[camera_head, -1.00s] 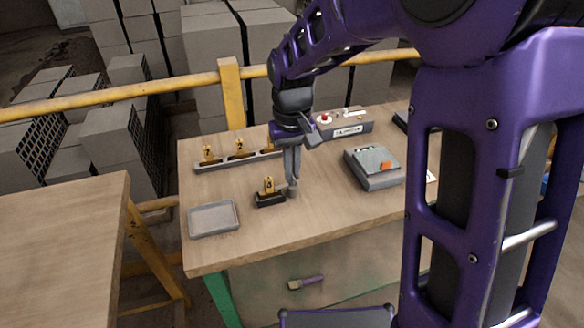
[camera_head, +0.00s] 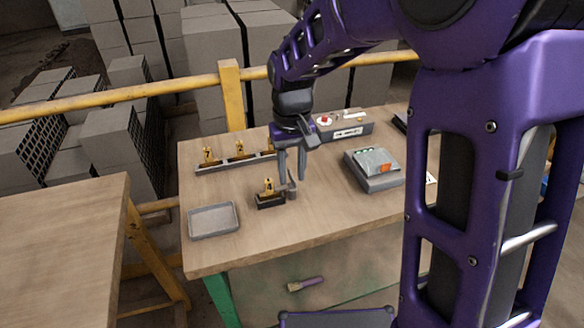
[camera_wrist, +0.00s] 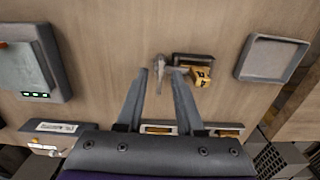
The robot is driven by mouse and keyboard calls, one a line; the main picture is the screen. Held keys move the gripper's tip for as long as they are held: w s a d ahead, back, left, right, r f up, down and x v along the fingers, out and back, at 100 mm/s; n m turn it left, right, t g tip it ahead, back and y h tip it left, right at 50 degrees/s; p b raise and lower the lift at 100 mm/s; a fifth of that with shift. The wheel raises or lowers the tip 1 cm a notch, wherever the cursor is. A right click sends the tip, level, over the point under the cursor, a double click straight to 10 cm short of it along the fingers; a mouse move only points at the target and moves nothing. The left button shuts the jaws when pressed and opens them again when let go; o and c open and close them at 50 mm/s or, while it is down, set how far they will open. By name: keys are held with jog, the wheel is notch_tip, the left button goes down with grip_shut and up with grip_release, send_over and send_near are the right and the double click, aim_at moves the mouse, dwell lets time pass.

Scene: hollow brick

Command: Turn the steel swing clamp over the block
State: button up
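The dark block (camera_head: 270,200) stands on the workbench, with a yellow piece marked 3 (camera_head: 268,187) on top. In the wrist view the block (camera_wrist: 194,60) is just right of my fingertips. The grey steel swing clamp (camera_head: 292,186) is at the block's right side in the head view. In the wrist view the clamp (camera_wrist: 159,64) lies between and just beyond my fingertips, with a short part reaching toward the block. Whether it lies over the block I cannot tell. My gripper (camera_head: 291,178) is open above the clamp, with its fingers apart and nothing held.
A grey tray (camera_head: 214,219) lies at the bench's front left. Behind stands a rail with numbered yellow pieces (camera_head: 238,160). A control box (camera_head: 344,126) and a grey device (camera_head: 374,168) are at the back and right.

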aim_at(292, 175)
notch_tip(292, 175, up, 18)
jog(key=p, duration=0.2)
jog(key=shift+f+p, duration=0.25)
jog(key=shift+p, duration=0.1)
